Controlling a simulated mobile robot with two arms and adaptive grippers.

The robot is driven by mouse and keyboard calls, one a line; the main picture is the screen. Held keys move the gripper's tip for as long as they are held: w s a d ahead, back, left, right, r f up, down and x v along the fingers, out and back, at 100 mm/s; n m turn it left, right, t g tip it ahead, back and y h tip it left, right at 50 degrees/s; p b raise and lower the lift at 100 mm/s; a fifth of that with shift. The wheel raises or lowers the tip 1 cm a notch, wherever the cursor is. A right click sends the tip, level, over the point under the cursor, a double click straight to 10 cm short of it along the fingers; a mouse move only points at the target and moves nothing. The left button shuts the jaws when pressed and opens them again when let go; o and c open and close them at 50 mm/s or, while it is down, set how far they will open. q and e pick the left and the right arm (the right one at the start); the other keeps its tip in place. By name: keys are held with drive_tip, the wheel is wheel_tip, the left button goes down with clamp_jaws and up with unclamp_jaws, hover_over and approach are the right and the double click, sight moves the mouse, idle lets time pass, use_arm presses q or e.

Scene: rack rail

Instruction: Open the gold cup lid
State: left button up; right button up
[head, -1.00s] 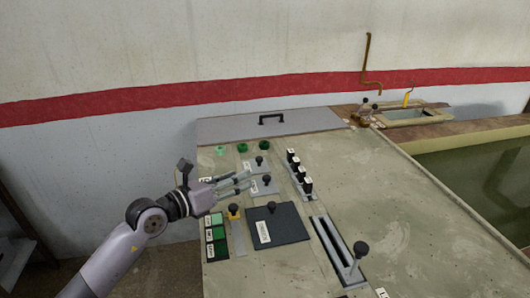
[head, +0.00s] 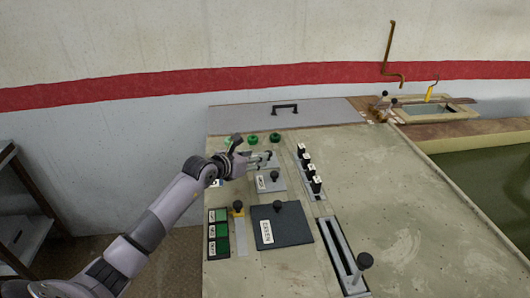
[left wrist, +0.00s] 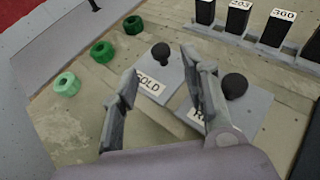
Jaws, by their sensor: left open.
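The gold cup lid is a flat grey plate (left wrist: 156,79) labelled GOLD, with a round black knob (left wrist: 160,52) on top. It lies flat on the panel in the left wrist view. My left gripper (left wrist: 163,66) is open and empty, with its fingers on either side of the GOLD label, pointing toward the knob. In the head view my left gripper (head: 268,157) is over the back left of the panel and partly hides this lid. Whether the fingers touch the knob, I cannot tell. My right gripper is not in view.
A similar lid with a black knob (left wrist: 234,86) lies just right of the right finger. Green round knobs (left wrist: 102,51) sit to the left. Black labelled blocks (left wrist: 278,27) stand in a row at the back. A larger dark lid (head: 281,225) lies nearer on the panel (head: 375,200).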

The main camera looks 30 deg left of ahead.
use_arm(q)
drive_tip(key=x, duration=0.5)
drive_tip(key=shift+w+d+f, duration=0.15)
drive_tip(key=shift+w+f, duration=0.05)
drive_tip(key=shift+w, duration=0.5)
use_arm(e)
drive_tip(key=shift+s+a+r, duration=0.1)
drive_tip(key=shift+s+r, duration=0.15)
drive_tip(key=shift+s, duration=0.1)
use_arm(q)
drive_tip(key=shift+c, duration=0.2)
drive_tip(key=shift+c, duration=0.7)
clamp_jaws()
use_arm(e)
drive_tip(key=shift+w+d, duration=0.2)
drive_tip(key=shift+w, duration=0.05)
